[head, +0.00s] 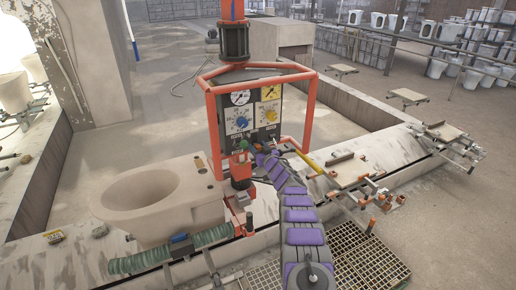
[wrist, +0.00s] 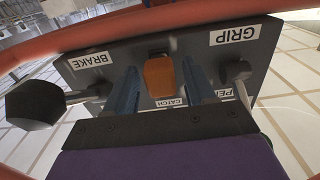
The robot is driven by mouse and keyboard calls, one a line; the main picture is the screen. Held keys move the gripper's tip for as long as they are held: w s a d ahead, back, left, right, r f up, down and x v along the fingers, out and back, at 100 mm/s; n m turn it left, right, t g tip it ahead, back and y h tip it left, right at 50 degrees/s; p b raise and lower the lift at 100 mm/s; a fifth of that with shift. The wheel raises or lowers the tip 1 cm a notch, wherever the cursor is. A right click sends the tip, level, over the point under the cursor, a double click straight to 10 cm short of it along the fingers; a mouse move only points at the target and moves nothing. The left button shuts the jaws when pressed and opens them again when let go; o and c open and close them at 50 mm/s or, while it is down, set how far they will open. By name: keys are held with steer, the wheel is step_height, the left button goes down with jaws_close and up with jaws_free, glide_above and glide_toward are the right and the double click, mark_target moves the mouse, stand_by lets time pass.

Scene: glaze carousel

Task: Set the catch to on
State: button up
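The catch is an orange block-shaped control (wrist: 160,78) on the dark panel, with an upside-down CATCH label (wrist: 172,103) beside it in the wrist view. My gripper (wrist: 159,66) has its two blue fingers apart, one on each side of the catch, with a narrow gap showing on both sides. I cannot tell which setting the catch is in. In the head view my purple and grey arm reaches to the lower part of the control panel (head: 253,103), and the catch is hidden or too small to tell there.
In the wrist view a black-knobbed lever (wrist: 35,103) stands by the BRAKE label (wrist: 90,61), and another lever (wrist: 237,72) by the GRIP label (wrist: 235,36). An orange-red tube frame (head: 209,118) surrounds the panel. A beige ceramic bowl (head: 185,218) stands at left.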

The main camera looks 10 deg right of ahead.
mark_target(259, 148)
steer(key=shift+s+r, duration=0.15)
steer(key=shift+s, duration=0.05)
steer(key=shift+s+d, duration=0.1)
steer(key=shift+s, duration=0.1)
steer(key=shift+v, duration=1.2)
steer(key=b+v, duration=0.1)
steer(key=v, duration=1.3)
steer(key=shift+s, duration=0.1)
steer(key=s+a+m+g+h+b, duration=0.1)
steer(key=s+g, duration=0.5)
steer(key=s, duration=1.5)
steer(key=s+a+m+g+h+b, duration=0.1)
steer(key=s+g+b, duration=0.5)
steer(key=s, duration=1.5)
steer(key=s+a+f+m+g+h+b, duration=0.1)
steer(key=s+a+g+h+b, duration=0.2)
steer(key=s, duration=1.8)
steer(key=g+b, duration=0.1)
steer(key=g, duration=0.3)
steer(key=shift+a+m+h, duration=0.2)
steer(key=shift+m+h, duration=0.1)
